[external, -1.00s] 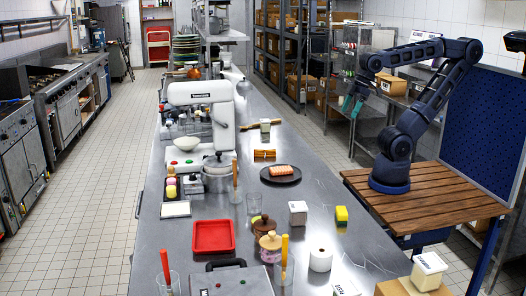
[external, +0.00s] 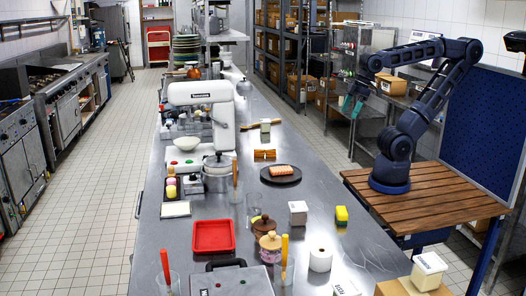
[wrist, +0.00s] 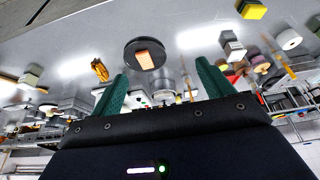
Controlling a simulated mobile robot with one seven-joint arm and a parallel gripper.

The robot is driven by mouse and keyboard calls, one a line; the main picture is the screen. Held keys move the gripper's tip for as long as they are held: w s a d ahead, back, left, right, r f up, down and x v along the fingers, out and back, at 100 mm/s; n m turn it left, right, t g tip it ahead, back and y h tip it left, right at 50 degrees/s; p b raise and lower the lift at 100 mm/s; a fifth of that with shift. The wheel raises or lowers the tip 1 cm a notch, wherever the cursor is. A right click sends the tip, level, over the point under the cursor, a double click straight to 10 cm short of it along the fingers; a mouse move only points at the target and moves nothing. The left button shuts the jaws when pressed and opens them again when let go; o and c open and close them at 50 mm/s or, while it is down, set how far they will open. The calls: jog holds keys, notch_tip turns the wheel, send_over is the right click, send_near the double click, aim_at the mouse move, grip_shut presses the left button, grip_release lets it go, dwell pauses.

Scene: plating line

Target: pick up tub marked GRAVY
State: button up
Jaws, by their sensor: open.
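My gripper (external: 351,104) hangs in the air beyond the right edge of the steel counter, with its teal fingers apart and nothing between them; it also shows open in the wrist view (wrist: 161,70). Several pale tubs are in view, and I cannot read GRAVY on any of them. One white tub (external: 298,213) stands on the counter beside the yellow sponge, and appears in the wrist view (wrist: 234,49). Another tub (external: 265,126) stands farther back on the counter. A third white tub (external: 429,271) sits on a cardboard box at the lower right. My gripper touches none of them.
On the counter are a dark plate (external: 281,178) with food, an orange bundle (external: 264,154), a yellow sponge (external: 341,214), a white roll (external: 320,260), lidded jars (external: 270,246) and a red tray (external: 213,237). A white mixer (external: 200,95) stands to the left. The counter's right side has bare room.

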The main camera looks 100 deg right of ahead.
jog(key=w+a+f, duration=0.1)
jog(key=w+a, duration=0.2)
jog(key=w, duration=0.6)
jog(key=m, duration=0.1)
send_near(299, 205)
jog(key=f, duration=0.2)
jog(key=shift+d+x, duration=0.2)
jog(key=shift+x, duration=2.75)
jog(key=shift+w+x, duration=0.15)
jog(key=shift+x, duration=1.1)
jog(key=shift+w+x, duration=0.15)
jog(key=shift+x, duration=1.1)
jog(key=shift+a+r, duration=0.1)
jog(key=shift+a, duration=0.05)
jog(key=c, duration=1.2)
jog(key=shift+o, duration=0.2)
jog(key=shift+r, duration=0.1)
